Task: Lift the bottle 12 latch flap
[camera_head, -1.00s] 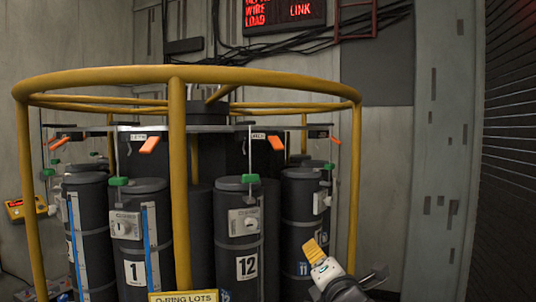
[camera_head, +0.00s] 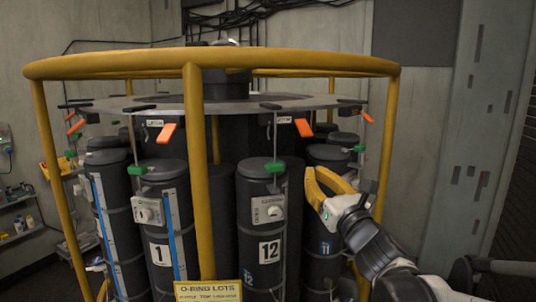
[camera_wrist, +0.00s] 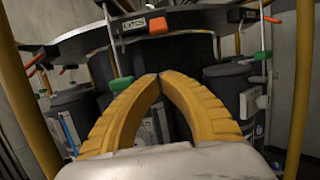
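The bottle 12 (camera_head: 262,225) is a dark cylinder with a white number plate and a green piece (camera_head: 275,166) on top. An orange flap (camera_head: 303,127) hangs from the round rack plate above it, slightly right, beside a small label. An orange flap, apparently the same one, shows at the top middle of the wrist view (camera_wrist: 158,26). My gripper (camera_head: 313,180) has curved yellow fingers and is right of bottle 12, below the flap and apart from it. In the wrist view, its fingertips (camera_wrist: 158,76) meet with nothing visible between them.
A yellow ring frame (camera_head: 210,68) with upright posts (camera_head: 200,170) surrounds the bottles. Bottle 1 (camera_head: 160,225) and its orange flap (camera_head: 166,133) are to the left. Bottle 11 (camera_head: 325,235) is partly behind my arm. A yellow sign (camera_head: 208,291) is at the front.

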